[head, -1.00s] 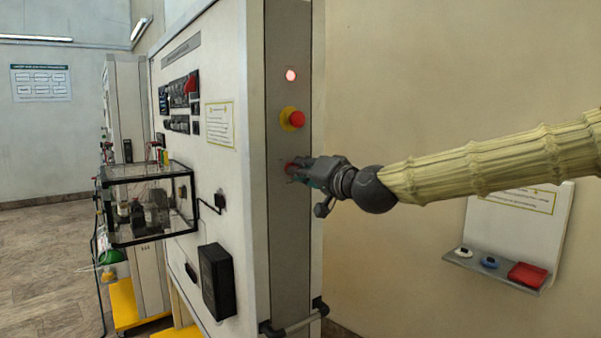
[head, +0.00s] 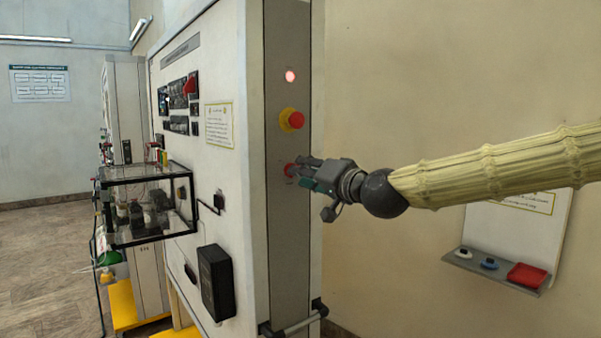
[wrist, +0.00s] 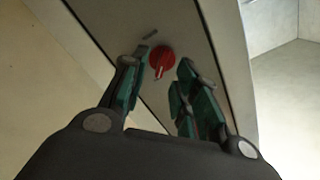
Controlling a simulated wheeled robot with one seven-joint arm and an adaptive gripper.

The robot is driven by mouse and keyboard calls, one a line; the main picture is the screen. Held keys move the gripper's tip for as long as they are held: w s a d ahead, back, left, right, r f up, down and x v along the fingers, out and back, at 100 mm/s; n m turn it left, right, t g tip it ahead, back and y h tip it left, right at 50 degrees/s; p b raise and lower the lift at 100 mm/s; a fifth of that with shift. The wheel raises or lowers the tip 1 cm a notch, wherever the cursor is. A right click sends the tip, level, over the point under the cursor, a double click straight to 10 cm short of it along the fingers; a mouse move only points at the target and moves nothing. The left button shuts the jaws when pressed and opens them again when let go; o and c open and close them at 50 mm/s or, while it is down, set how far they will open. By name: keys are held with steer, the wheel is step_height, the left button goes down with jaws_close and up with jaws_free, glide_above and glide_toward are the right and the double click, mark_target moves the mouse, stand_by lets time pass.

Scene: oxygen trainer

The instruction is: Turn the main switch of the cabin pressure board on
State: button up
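The cabin pressure board (head: 288,235) stands with its narrow grey side panel facing my arm. My gripper (head: 306,171) is at the panel, just right of the switch. In the wrist view my gripper (wrist: 158,90) is open, with its fingers apart and the red knob between and beyond the fingertips. I cannot tell whether a finger touches the knob.
A horizontal handle bar (head: 295,325) sticks out at the bottom. A small wall shelf (head: 495,270) is at right.

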steer(key=v, duration=1)
step_height(320, 180, down, 22)
steer(key=w+a+g+h, duration=0.1)
steer(key=w+g+h, duration=0.1)
steer(key=g, duration=0.1)
steer(key=s+d+f+g+h, duration=0.1)
steer(key=s+f, duration=0.2)
steer(key=f, duration=0.6)
steer(key=s+f+g+h, duration=0.1)
steer(key=s+f+g, duration=0.15)
steer(key=f, duration=0.65)
steer(key=s+d+f+h, duration=0.1)
steer(key=s+f, duration=0.2)
steer(key=f, duration=0.6)
steer(key=s+d+f+g+h, duration=0.25)
steer(key=s+f, duration=0.55)
steer(key=f, duration=0.4)
steer(key=s+d+f+g+h, duration=0.1)
steer(key=s+d+f+g, duration=0.1)
steer(key=s+f, duration=0.3)
steer(key=s+d+f+n+g+h, duration=0.1)
steer(key=s+d+f, duration=0.4)
steer(key=s, duration=0.8)
steer(key=s+d+f+g+h, duration=0.1)
steer(key=s+d+f, duration=0.3)
steer(key=s, duration=0.5)
step_height(320, 180, down, 3)
steer(key=shift+s+d+r+n+g, duration=0.2)
steer(key=shift+n+g, duration=0.1)
steer(key=shift+g, duration=0.5)
